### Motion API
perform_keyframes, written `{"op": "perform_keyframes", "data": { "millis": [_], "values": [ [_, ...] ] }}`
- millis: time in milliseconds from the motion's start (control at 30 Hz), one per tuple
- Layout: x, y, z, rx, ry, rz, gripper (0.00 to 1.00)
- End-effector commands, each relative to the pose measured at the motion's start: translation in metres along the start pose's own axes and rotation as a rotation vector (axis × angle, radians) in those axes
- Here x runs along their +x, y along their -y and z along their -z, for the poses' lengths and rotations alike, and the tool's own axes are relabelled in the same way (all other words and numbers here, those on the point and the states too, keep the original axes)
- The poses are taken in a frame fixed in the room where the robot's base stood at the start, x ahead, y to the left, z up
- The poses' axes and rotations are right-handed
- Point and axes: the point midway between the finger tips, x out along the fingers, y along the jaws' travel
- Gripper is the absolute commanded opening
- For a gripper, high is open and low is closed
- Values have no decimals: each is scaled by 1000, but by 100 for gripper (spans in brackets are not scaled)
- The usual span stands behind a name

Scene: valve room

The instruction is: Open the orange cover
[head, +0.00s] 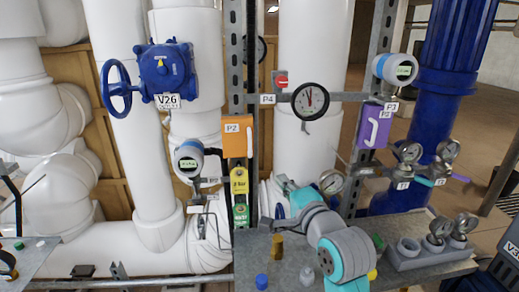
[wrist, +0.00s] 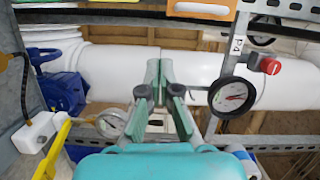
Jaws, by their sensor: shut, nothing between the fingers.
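The orange cover (head: 237,138), labelled P2, is on the grey upright left of centre in the head view, above the yellow and green tags. It looks closed, its face flat to the front. In the wrist view an orange edge with a pale handle (wrist: 203,9) shows at the top, cut off by the frame. My gripper (wrist: 158,68) is shut and empty, its green fingers together below the orange edge and apart from it. In the head view my gripper (head: 281,182) is lower and to the right of the cover, partly hidden by my arm.
A gauge (head: 310,101) and red knob (head: 281,80) sit on the P4 rail, right of the cover. A purple cover (head: 374,125) is farther right. Blue valve V26 (head: 165,68) is at left. A grey workbench (head: 252,258) holds small parts below.

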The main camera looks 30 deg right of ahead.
Motion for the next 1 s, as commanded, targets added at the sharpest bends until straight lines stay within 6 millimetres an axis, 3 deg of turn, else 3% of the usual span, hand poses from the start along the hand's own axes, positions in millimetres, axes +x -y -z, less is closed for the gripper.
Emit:
{"op": "perform_keyframes", "data": {
  "millis": [100,300,533,1000],
  "values": [
    [5,30,10,53,-6,15,0],
    [7,51,16,100,-6,20,0],
    [25,52,17,105,-5,18,0],
    [105,53,17,104,-6,19,0]
  ]
}}
